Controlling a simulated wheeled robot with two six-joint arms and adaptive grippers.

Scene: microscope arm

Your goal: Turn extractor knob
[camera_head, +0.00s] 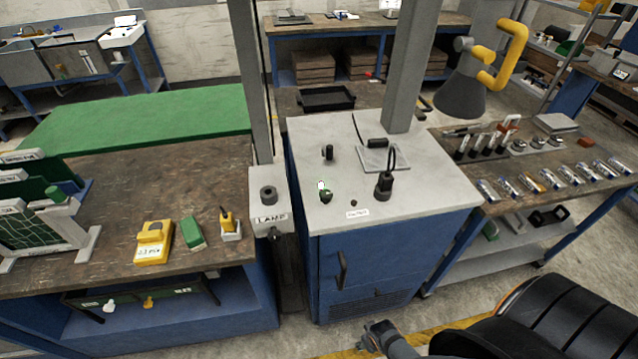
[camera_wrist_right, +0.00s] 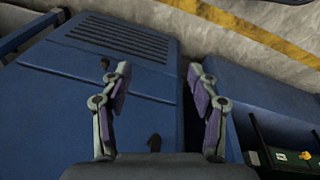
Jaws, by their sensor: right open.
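A small dark knob (camera_head: 326,196) with a pale green-white mark stands on the light grey top of the blue cabinet (camera_head: 360,250), near its front left. A white label (camera_head: 357,213) lies to its right; its print is too small to read surely. My right gripper (camera_wrist_right: 160,85) is open and empty in the right wrist view. Its two fingers stand apart in front of the blue cabinet, which shows there upside down with its vent grille (camera_wrist_right: 125,38). The knob is not seen in that view. My left gripper is not in view.
A box marked LAMP (camera_head: 268,214) with its own dark knob stands left of the cabinet beside a tall post. A black seat-like shape (camera_head: 560,315) fills the bottom right.

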